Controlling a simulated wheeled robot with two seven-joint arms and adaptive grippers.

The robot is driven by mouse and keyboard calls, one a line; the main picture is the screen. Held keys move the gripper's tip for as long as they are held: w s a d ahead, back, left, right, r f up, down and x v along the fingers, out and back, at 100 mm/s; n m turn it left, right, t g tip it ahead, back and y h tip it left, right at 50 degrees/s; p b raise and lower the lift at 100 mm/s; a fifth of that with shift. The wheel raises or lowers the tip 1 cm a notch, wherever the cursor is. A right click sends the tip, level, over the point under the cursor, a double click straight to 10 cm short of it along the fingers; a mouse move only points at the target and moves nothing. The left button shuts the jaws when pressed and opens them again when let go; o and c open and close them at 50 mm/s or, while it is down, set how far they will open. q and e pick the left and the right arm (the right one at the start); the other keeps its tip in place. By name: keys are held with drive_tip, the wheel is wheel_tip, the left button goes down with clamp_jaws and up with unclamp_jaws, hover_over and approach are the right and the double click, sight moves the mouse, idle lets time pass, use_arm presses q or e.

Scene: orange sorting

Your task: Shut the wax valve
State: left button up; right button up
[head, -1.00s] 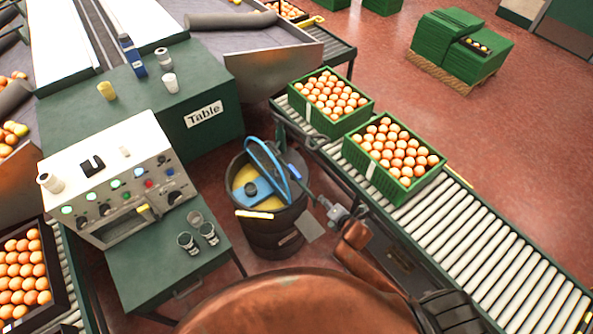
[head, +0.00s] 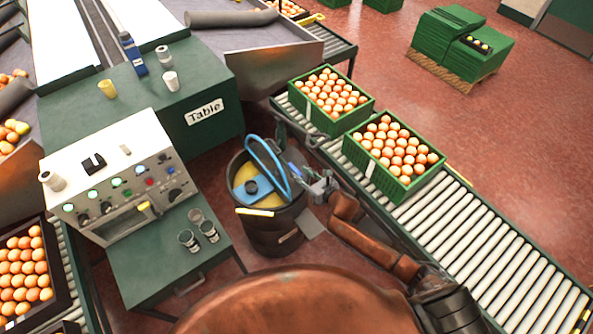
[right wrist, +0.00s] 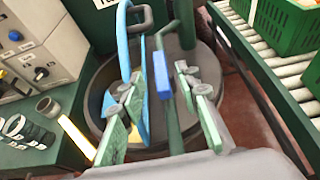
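The wax valve shows as a blue lever (right wrist: 162,75) on a dark green pipe (right wrist: 171,118) in the right wrist view. In the head view the blue lever (head: 293,170) is small, at the right rim of the dark drum (head: 272,240). My right gripper (head: 307,179) is beside the drum's right rim, close to the lever. In the right wrist view my right gripper (right wrist: 158,82) is open, with one finger on each side of the lever and a gap to both. I cannot tell whether the lever lies fully between the fingertips in depth. My left gripper is not in view.
The drum holds yellow wax, a blue block (head: 252,189) and a looped blue hose (head: 262,152). A roller conveyor (head: 440,225) with green crates of oranges (head: 377,177) runs along the right. A control panel (head: 110,185) and small table with cups (head: 188,240) stand left.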

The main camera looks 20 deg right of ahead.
sight(296, 169)
drive_tip(key=shift+x, duration=2.15)
drive_tip(key=shift+s, duration=0.1)
drive_tip(key=shift+c, duration=0.2)
clamp_jaws()
